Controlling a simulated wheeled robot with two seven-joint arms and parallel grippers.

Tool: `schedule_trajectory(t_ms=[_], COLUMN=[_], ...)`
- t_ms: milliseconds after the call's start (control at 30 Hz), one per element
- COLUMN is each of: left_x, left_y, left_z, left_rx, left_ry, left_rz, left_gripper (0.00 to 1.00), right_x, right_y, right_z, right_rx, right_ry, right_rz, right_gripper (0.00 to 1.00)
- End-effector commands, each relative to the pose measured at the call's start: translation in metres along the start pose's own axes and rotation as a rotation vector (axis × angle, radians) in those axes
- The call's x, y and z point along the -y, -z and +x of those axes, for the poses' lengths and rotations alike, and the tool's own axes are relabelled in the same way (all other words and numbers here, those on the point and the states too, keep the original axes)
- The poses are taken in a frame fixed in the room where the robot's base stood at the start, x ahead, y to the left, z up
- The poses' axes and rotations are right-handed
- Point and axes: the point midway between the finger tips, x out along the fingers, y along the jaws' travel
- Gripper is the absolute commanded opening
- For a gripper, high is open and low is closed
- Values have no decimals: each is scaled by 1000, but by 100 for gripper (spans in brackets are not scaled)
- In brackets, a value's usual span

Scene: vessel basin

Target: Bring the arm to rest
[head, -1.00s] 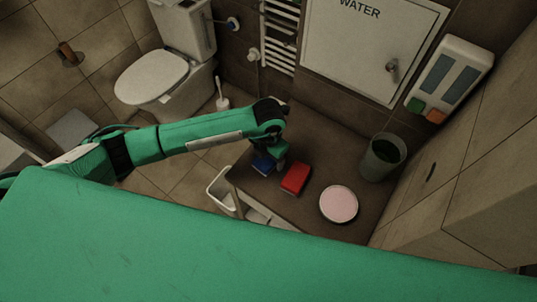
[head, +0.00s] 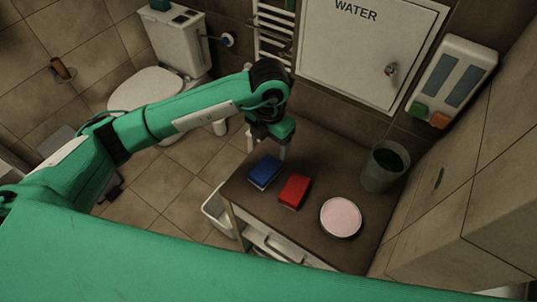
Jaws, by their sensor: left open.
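My left arm reaches in from the left, bent and raised. My left gripper (head: 267,146) hangs fingers down over the far left part of the brown counter (head: 320,165). Its fingers are apart and nothing shows between them. A blue block (head: 265,171) lies on the counter just in front of the gripper, apart from it. A red block (head: 294,190) lies to the right of the blue one. My right gripper is not in view.
A round pink-topped dish (head: 340,216) and a dark grey cup-like container (head: 384,165) stand on the counter's right side. A white bin (head: 217,212) is at its left. Behind are a toilet (head: 175,55), a towel rail (head: 272,30), a WATER panel (head: 365,50) and a dispenser (head: 453,80).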

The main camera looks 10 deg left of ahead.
Motion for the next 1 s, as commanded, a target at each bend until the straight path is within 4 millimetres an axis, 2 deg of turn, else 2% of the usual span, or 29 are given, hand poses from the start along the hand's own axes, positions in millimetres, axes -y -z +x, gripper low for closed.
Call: schedule_trajectory(t_ms=[200, 733, 867, 1000], left_x=[0, 4, 35, 103], left_y=[0, 0, 2, 7], left_z=[-12, -11, -6, -14], left_rx=[1, 3, 27, 99], left_ry=[0, 17, 158, 489], left_rz=[2, 6, 45, 101], left_gripper=[73, 73, 73, 73], right_x=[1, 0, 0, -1], right_y=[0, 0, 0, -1], right_z=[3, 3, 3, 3], right_rx=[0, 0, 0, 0], right_ry=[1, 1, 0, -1], right_rz=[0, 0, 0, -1], right_gripper=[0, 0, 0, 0])
